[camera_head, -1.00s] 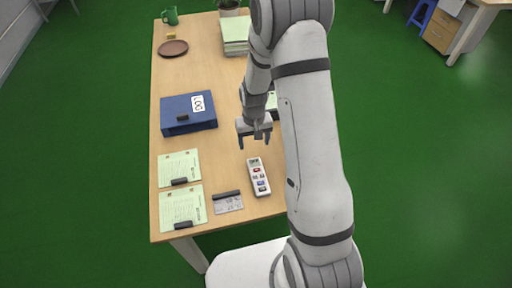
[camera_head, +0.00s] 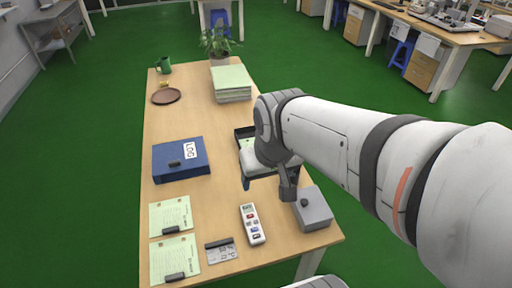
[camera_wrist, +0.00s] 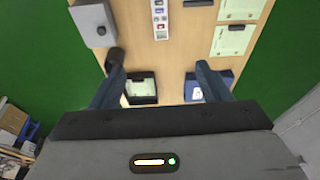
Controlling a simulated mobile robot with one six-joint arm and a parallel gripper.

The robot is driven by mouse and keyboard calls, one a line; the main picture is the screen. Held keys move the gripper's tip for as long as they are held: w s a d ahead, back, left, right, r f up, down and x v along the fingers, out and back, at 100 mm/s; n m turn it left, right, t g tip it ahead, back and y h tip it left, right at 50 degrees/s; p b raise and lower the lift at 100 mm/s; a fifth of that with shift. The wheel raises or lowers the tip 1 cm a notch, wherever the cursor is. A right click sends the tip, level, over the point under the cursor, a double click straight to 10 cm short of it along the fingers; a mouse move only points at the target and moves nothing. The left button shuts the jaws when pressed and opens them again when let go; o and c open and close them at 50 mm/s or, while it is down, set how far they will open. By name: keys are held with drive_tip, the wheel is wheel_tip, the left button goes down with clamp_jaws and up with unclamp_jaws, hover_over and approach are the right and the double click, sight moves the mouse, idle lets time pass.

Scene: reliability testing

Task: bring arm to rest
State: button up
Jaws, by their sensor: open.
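My arm reaches in from the right of the head view, over the right side of the wooden table (camera_head: 205,205). My gripper (camera_head: 267,186) hangs above the table near its right edge, partly hidden by my own arm. In the wrist view my gripper (camera_wrist: 160,68) has its two blue-grey fingers well apart, with only tabletop and items below between them. It is open and holds nothing.
Below lie a white remote (camera_head: 252,224), a grey box with a dark knob (camera_head: 314,212), a black tray (camera_head: 240,133) partly hidden, a blue LOG binder (camera_head: 180,160), clipped papers (camera_head: 170,217) and a card (camera_head: 221,251). A paper stack (camera_head: 231,83), plant (camera_head: 218,45), plate (camera_head: 166,96) and mug (camera_head: 163,65) stand farther back.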

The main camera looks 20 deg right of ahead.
drive_tip(key=s, duration=0.2)
drive_tip(key=s+r, duration=0.1)
drive_tip(key=shift+d, duration=0.35)
drive_tip(key=shift+w+f+b, duration=0.1)
drive_tip(key=shift+f+b, duration=0.35)
drive_tip(key=shift+f, duration=0.15)
